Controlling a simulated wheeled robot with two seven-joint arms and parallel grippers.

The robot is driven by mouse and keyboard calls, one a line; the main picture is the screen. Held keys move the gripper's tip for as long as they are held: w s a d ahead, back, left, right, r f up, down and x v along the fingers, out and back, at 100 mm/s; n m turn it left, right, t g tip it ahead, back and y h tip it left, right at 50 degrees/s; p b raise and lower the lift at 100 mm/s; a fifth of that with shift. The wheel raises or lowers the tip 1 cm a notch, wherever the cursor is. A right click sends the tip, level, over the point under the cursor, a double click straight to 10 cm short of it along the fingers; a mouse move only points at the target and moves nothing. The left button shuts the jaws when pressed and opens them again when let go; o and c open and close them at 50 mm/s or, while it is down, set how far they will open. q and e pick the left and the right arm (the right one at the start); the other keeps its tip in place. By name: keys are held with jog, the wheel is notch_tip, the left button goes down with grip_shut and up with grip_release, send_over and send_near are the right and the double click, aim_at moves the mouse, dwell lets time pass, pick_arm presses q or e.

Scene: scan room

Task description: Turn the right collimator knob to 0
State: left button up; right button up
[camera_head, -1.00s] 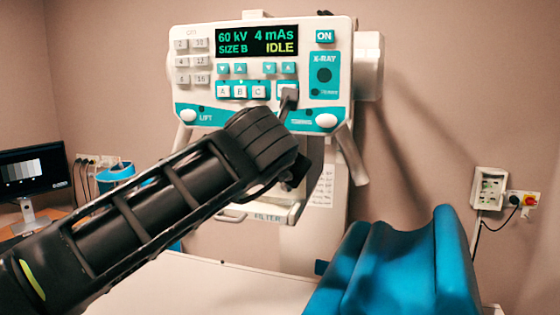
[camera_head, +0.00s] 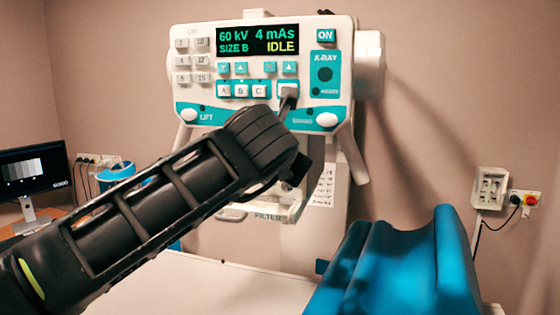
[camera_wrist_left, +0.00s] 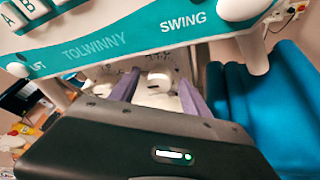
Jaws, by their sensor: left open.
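The white x-ray head with its teal-trimmed control panel (camera_head: 198,92) hangs at the middle of the head view. Its display reads 60 kV, 4 mAs, SIZE B, IDLE. The white collimator housing (camera_head: 292,211) below it is largely hidden by my left arm. My left gripper (camera_head: 292,180) is mostly hidden behind its own wrist in that view. In the left wrist view my left gripper (camera_wrist_left: 158,78) is below the panel, its two purple-grey fingers apart. A white rounded knob (camera_wrist_left: 160,80) appears between the fingers; its setting and any contact cannot be made out. My right gripper is out of view.
A pale table (camera_head: 235,285) lies below, with a blue padded cradle (camera_head: 400,265) at its right. A monitor (camera_head: 36,170) stands at the far left. A wall socket box (camera_head: 489,187) is at the right. The panel's lower edge is just above the gripper.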

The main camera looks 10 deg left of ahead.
pick_arm(q)
jog(key=b+v, duration=0.1)
jog(key=v, duration=0.6)
jog(key=shift+s+b, duration=0.35)
jog(key=shift+d, duration=0.1)
